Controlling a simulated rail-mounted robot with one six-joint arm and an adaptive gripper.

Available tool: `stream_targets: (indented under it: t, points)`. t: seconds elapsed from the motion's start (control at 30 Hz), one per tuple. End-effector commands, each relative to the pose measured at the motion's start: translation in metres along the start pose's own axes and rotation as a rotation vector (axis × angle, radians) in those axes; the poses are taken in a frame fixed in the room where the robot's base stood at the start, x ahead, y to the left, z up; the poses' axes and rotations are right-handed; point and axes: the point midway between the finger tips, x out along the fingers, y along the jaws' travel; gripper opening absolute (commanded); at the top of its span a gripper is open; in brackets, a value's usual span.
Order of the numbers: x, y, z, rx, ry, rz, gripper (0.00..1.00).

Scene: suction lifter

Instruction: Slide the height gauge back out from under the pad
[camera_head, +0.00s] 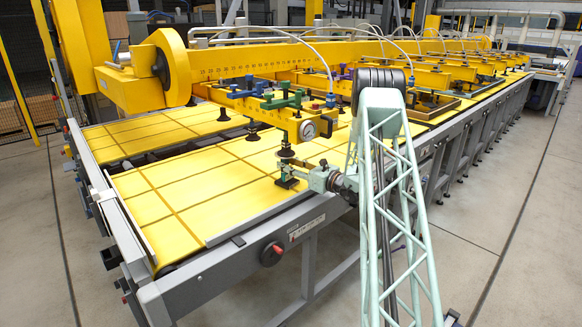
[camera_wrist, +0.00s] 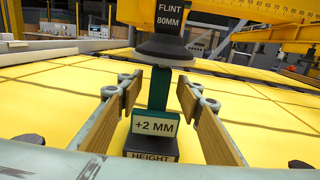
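The height gauge (camera_wrist: 157,126) is a dark green block with a "+2 MM" label on a black base marked "HEIGHT". It stands upright on the yellow table, its upper end just under the black suction pad (camera_wrist: 162,50). I cannot tell whether they touch. The holder above the pad reads "FLINT 80MM". My gripper (camera_wrist: 160,98) is open, with one wood-faced finger on each side of the gauge. In the head view the gauge (camera_head: 287,183) is small and partly hidden by my gripper (camera_head: 300,176).
The yellow lifter beam (camera_head: 275,60) runs above the long yellow table (camera_head: 190,175). A grey rail (camera_head: 270,217) edges the table on my side. The front left table surface is clear.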

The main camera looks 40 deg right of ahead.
Motion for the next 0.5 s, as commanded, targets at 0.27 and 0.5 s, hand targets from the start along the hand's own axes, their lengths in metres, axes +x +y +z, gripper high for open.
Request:
stream_targets:
  t: [0.27, 0.5]
  points:
    - [0.0038, 0.0002, 0.0002, 0.0, 0.0, 0.0, 0.33]
    - [0.0036, 0.0003, 0.0003, 0.0, 0.0, 0.001, 0.23]
